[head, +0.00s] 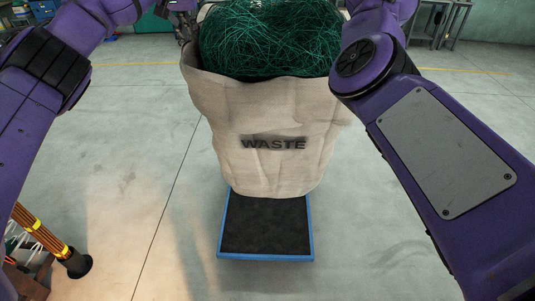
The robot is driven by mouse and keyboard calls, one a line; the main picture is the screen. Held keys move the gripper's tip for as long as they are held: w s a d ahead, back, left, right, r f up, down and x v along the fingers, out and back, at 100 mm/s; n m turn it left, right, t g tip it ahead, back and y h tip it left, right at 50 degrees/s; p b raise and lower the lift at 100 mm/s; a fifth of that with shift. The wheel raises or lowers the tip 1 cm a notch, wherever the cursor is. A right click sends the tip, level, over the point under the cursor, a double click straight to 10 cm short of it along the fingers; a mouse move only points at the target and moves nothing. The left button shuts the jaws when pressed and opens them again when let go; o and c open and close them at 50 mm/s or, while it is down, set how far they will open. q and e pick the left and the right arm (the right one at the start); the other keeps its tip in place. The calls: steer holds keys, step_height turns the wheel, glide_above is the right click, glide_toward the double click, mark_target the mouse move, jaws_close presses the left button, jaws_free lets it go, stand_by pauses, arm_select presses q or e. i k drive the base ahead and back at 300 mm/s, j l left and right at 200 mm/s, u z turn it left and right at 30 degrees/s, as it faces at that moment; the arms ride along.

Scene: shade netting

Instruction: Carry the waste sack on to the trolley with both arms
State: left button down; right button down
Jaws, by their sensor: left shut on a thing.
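The waste sack (265,135) is a beige cloth bag marked WASTE, filled to the top with tangled green netting (268,38). It is upright in the middle of the head view. My left gripper (184,27) is shut on the sack's upper left rim. My right arm comes down along the sack's right side, but its gripper is out of sight. The trolley (266,258) has a black deck with a blue edge. The sack's lower end covers its far part; I cannot tell whether the sack touches the deck.
A post with yellow bands and a dark foot (76,262) stands at the lower left beside white cords. A metal-legged table (440,20) is at the back right. The grey floor around the trolley is mostly clear.

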mark_target(266, 207)
steer(key=i+j, duration=0.1)
steer(key=i, duration=0.95)
